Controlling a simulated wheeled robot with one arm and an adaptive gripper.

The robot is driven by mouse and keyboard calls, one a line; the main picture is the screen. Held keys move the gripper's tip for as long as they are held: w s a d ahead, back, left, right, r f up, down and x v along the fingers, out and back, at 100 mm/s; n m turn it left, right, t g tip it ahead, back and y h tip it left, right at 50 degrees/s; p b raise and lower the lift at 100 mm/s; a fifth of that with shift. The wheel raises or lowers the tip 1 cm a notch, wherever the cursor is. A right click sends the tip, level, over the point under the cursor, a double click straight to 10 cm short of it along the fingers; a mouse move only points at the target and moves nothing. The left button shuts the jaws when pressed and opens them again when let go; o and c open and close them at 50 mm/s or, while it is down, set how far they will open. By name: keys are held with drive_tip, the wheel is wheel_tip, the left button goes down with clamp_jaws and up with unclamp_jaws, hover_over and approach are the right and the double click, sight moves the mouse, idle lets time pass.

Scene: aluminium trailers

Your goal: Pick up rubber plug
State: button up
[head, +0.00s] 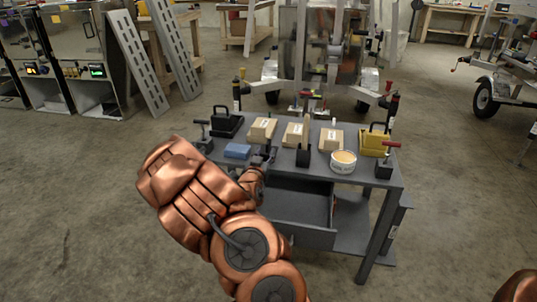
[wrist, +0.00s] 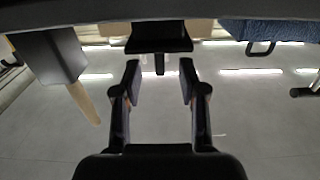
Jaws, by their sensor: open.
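A dark block with a short thin stem, likely the rubber plug (wrist: 158,42), shows in the wrist view, which looks upside down. It lies just beyond my fingertips, lined up with the gap between them. My gripper (wrist: 158,80) is open, with nothing between its fingers. In the head view my gripper (head: 265,158) is at the front edge of the grey table (head: 345,185), between a blue box and a mallet. The arm and gripper largely hide the plug there, so I cannot make it out clearly.
The blue box (head: 237,151) and the upright mallet (head: 303,157) flank my gripper. Cardboard boxes (head: 296,134), a white tub (head: 343,162) and a yellow case (head: 374,141) stand on the table. A drawer (head: 300,207) is open below the tabletop.

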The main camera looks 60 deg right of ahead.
sight(268, 146)
drive_tip(key=shift+b+x, duration=0.5)
drive_tip(key=shift+x, duration=2.3)
drive_tip(key=shift+c, duration=0.4)
drive_tip(key=shift+a, duration=0.1)
clamp_jaws()
